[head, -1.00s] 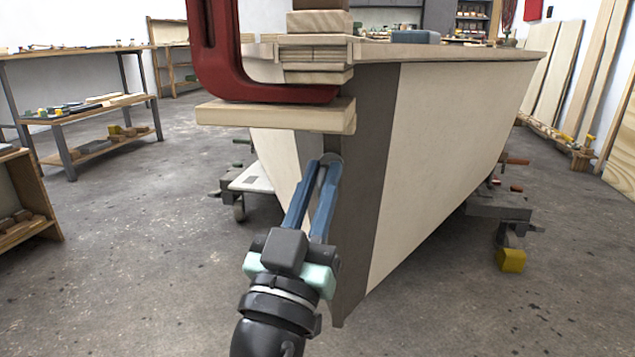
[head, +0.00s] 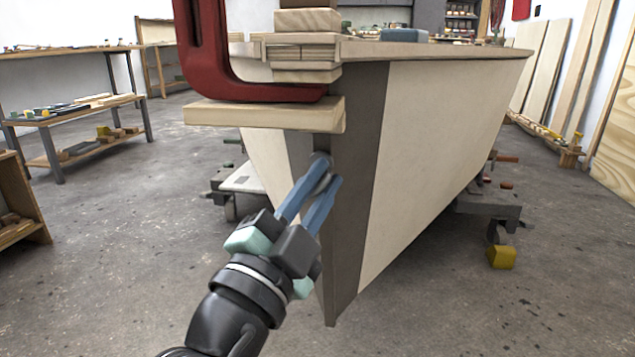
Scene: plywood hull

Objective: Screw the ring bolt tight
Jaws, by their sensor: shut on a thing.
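The ring bolt (head: 321,165) is a grey metal ring at the dark bow edge of the plywood hull (head: 440,150), just below the clamped wooden block. My gripper (head: 325,182) has two blue fingers, which reach up from the lower left and are shut on the ring, one finger on each side. Part of the ring is hidden by the fingers. The bolt's shank is hidden, so I cannot tell how deep it sits in the hull.
A red clamp (head: 235,75) and a wooden board (head: 265,114) jut out just above my gripper. A wheeled stand (head: 485,205) supports the hull, with a yellow block (head: 501,257) by it. Shelves (head: 75,110) stand at the left.

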